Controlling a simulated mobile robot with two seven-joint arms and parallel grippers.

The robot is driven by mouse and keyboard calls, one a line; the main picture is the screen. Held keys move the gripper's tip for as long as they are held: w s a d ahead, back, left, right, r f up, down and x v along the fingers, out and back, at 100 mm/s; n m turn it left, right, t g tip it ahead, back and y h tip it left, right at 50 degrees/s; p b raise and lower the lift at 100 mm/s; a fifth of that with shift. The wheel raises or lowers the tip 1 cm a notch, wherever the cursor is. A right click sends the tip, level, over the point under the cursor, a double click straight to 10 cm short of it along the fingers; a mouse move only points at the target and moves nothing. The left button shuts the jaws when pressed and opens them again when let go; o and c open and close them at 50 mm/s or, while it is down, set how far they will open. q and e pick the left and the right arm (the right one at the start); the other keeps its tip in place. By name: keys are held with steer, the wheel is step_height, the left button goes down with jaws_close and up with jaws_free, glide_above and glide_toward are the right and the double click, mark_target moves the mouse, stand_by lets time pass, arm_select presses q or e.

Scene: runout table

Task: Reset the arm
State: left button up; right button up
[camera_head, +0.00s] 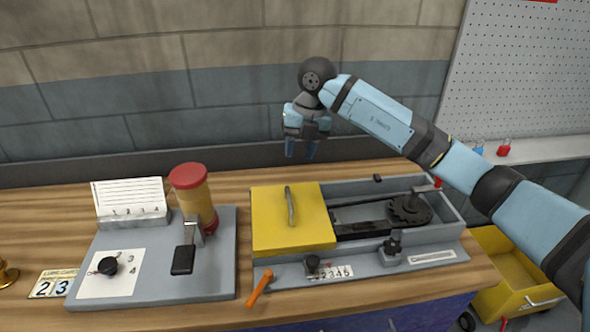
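My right gripper (300,150) hangs from my blue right arm, which reaches in from the right edge. Its two fingers point down with a gap between them and nothing held. It is in front of the wall, above the back edge of the wooden table (50,220). In the picture it sits just above the yellow lid (270,222) with its grey handle (290,206), and appears clear of it. The lid covers the left part of a grey machine (452,228). My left gripper is not in view.
A grey panel (220,262) at left bears a red-capped yellow cylinder (193,196), a black-ended lever (183,258), a black knob (108,265) and a card holder (130,200). An orange-handled tool (260,288) lies in front. A yellow bin (505,260) stands right of the table.

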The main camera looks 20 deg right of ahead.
steer(key=shift+d+r, duration=0.25)
steer(key=shift+r, duration=0.75)
